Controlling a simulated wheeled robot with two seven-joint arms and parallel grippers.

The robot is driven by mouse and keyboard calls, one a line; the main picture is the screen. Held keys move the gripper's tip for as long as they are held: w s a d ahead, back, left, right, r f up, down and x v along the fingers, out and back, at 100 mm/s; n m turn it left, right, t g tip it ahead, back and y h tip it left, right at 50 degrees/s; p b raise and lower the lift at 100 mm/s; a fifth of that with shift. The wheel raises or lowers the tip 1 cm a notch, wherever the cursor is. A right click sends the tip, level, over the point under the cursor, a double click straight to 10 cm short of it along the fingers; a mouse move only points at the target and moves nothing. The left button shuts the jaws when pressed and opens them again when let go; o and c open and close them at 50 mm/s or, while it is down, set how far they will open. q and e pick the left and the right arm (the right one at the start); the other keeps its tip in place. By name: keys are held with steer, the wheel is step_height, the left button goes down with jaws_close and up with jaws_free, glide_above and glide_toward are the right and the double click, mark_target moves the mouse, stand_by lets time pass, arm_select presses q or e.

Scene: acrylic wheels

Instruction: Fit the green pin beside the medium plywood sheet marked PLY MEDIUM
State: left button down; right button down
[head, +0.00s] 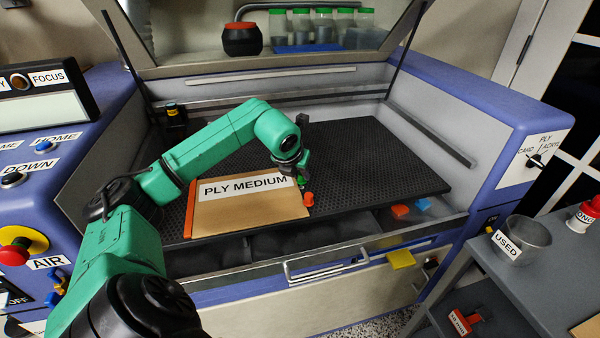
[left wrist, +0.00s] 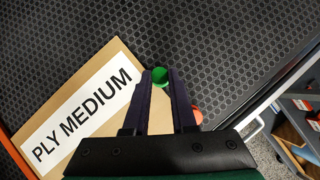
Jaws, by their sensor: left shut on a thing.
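The plywood sheet (head: 245,207) marked PLY MEDIUM lies on the black perforated bed of the machine; it also shows in the left wrist view (left wrist: 92,72). My left gripper (head: 302,180) is shut on the green pin (left wrist: 160,75), at the sheet's far right corner. The pin's round green head shows between the fingertips (left wrist: 160,84). Its lower end is hidden, so I cannot tell whether it touches the bed. An orange pin (head: 308,199) stands at the sheet's right edge, partly behind a finger in the left wrist view (left wrist: 197,116). My right gripper is not in view.
An orange strip (head: 190,209) runs along the sheet's left edge. The perforated bed (head: 390,165) is clear to the right and behind. Orange and blue pieces (head: 400,211) lie in a front tray. A USED cup (head: 522,240) stands on the side cart. The lid is raised.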

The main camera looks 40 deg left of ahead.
arm_select(q)
steer(key=shift+f+b, duration=0.65)
steer(key=shift+f, duration=0.15)
steer(key=c, duration=0.7)
jaws_free()
steer(key=shift+o, duration=0.2)
steer(key=b+v, duration=0.1)
steer(key=v, duration=1.3)
steer(key=shift+s+r, duration=0.2)
steer(key=shift+d, duration=0.15)
